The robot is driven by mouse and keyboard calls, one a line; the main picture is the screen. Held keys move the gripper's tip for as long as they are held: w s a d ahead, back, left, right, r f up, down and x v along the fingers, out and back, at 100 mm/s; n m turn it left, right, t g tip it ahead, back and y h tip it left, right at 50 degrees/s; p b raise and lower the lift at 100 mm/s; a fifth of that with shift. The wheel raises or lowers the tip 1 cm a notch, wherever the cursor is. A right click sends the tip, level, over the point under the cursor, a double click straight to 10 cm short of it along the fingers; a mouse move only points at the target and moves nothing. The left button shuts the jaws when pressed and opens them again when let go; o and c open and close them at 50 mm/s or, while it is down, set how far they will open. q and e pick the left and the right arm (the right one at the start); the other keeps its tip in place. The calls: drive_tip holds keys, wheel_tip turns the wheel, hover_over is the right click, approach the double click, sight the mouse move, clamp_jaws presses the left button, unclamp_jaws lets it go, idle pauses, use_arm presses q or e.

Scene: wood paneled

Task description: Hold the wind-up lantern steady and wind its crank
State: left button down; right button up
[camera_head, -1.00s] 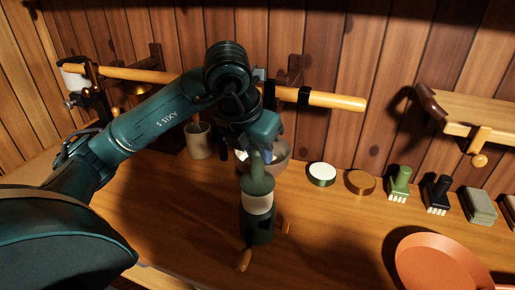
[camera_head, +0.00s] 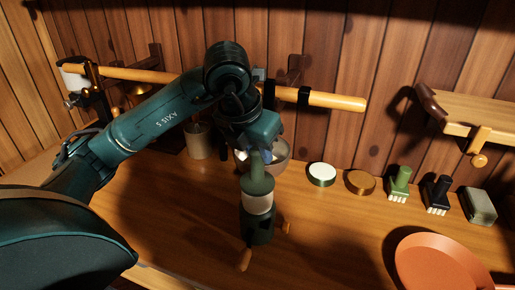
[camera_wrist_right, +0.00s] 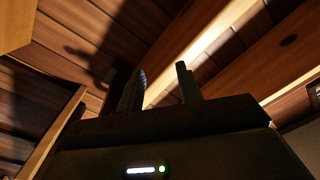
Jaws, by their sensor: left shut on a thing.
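The wind-up lantern stands upright on the wooden bench in the head view, with a green top (camera_head: 257,181), a pale globe (camera_head: 258,203) and a dark green base (camera_head: 257,228). An orange-brown crank handle (camera_head: 245,260) shows low at its front left. A similar wooden knob (camera_head: 287,227) shows at its right. My left gripper (camera_head: 264,154) comes from above and is shut on the lantern's top; its fingers are partly hidden. My right gripper (camera_wrist_right: 161,75) shows only in the right wrist view, its fingers apart with nothing between them, away from the lantern.
A bowl (camera_head: 277,160) and a cup (camera_head: 198,141) stand behind the lantern. Round tins (camera_head: 322,174), brushes (camera_head: 399,184) and a grey block (camera_head: 480,206) line the back right. An orange pan (camera_head: 440,265) lies at front right. Bare bench (camera_head: 340,235) lies between lantern and pan.

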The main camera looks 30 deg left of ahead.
drive_tip(key=s+a+r+m+g+y, duration=0.1)
drive_tip(key=s+a+r+g+y, duration=0.25)
drive_tip(key=a, duration=0.85)
drive_tip(key=s+a+r+m+g+y, duration=0.15)
drive_tip(key=s+a+y, duration=0.25)
drive_tip(key=a, duration=0.7)
drive_tip(key=s+a+r+g+y, duration=0.3)
drive_tip(key=s+a+g, duration=0.1)
drive_tip(key=a, duration=0.8)
drive_tip(key=n+g+h, duration=0.9)
drive_tip(key=n+h, duration=0.1)
drive_tip(key=h, duration=0.3)
approach(240, 266)
drive_tip(key=x, duration=0.9)
drive_tip(key=shift+w+f, duration=0.1)
drive_tip(key=shift+f, duration=0.1)
